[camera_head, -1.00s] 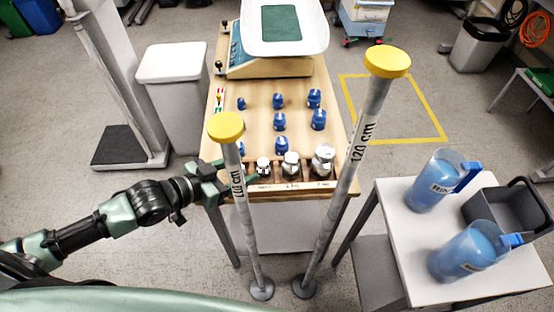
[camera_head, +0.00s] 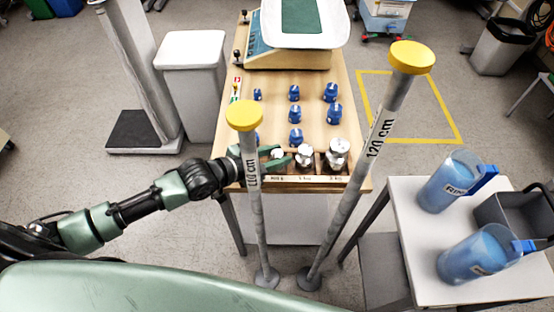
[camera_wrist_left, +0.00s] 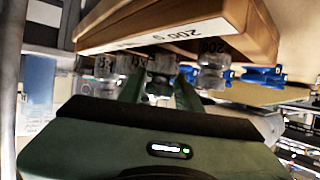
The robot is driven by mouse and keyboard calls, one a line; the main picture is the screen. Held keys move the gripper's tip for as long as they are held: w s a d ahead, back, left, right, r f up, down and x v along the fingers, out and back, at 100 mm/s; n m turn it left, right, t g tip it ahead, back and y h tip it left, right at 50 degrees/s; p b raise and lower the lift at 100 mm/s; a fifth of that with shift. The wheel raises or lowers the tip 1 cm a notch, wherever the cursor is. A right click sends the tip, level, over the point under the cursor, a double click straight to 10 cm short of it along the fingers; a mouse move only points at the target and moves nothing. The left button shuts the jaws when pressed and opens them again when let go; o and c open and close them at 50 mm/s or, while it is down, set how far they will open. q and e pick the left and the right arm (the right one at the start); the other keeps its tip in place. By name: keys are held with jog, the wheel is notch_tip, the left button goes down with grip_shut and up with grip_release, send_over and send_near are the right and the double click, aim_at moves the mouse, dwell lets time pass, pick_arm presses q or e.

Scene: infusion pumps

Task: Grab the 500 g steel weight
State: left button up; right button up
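The steel weights stand in a wooden rack (camera_head: 322,181) along the front edge of the table. A small steel weight (camera_head: 278,153), which appears to be the 500 g one, is left of two larger ones (camera_head: 304,156) and (camera_head: 338,152). My left gripper (camera_head: 277,160) is at this weight, its green fingers on either side. In the left wrist view, upside down, my left gripper (camera_wrist_left: 160,92) has its fingers apart with a weight (camera_wrist_left: 161,66) between them; contact is unclear. A 200 g label shows on the wood there. My right gripper is not in view.
Two grey poles with yellow caps (camera_head: 243,115) and (camera_head: 412,57) stand before the table; the left one partly hides my gripper. Blue weights (camera_head: 295,137) and a scale (camera_head: 290,55) are behind. A side table with blue jugs (camera_head: 473,254) is at right.

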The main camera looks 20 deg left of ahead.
pick_arm(q)
grip_shut()
